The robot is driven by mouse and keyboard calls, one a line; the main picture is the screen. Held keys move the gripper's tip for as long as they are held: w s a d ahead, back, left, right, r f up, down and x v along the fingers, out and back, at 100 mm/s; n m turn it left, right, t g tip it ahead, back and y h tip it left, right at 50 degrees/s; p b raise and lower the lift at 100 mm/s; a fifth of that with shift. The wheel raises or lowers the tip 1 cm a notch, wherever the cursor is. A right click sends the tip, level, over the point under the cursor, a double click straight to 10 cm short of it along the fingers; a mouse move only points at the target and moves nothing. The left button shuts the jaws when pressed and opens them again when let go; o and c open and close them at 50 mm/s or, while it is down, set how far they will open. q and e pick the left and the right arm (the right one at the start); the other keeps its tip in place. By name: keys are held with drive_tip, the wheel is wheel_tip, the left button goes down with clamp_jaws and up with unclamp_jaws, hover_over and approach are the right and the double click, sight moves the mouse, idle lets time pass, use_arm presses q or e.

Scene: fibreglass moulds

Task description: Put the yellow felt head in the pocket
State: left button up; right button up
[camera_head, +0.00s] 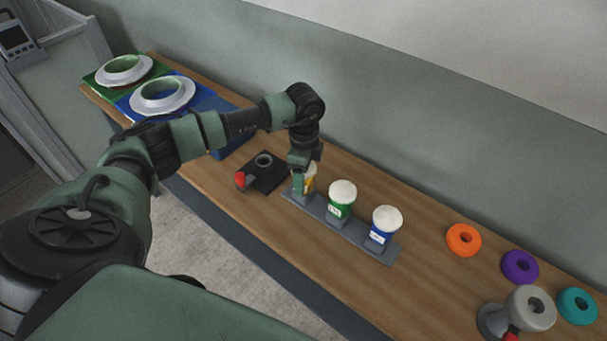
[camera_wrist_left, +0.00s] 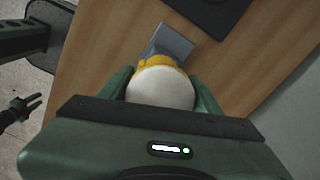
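The yellow felt head (camera_head: 309,181) has a white round top and stands at the left end of a grey rack (camera_head: 356,239). My left gripper (camera_head: 304,177) is lowered over it and hides part of it. In the left wrist view, its white top and yellow body (camera_wrist_left: 155,62) sit between the two green fingers; I cannot tell whether they press on it. A black plate with a round ring-like pocket (camera_head: 264,160) and a red knob lies just left of the rack. What looks like my right gripper (camera_wrist_left: 36,103) shows small over the floor, its fingers apart.
Green (camera_head: 340,200) and blue (camera_head: 384,224) heads stand in the rack. Green and blue moulds with white rings (camera_head: 163,95) are at the far left. Orange (camera_head: 463,240), purple and teal rings and a grey roll lie right. Bare wood separates rack and rings; a wall runs behind.

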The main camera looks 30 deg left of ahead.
use_arm(q)
drive_tip(key=shift+o, duration=0.9)
drive_tip(key=shift+r, duration=0.6)
wheel_tip(320, 180, up, 10)
drive_tip(key=b, duration=0.3)
drive_tip(key=shift+r+b, duration=0.25)
drive_tip(key=shift+b, duration=0.1)
drive_tip(key=shift+r, duration=0.35)
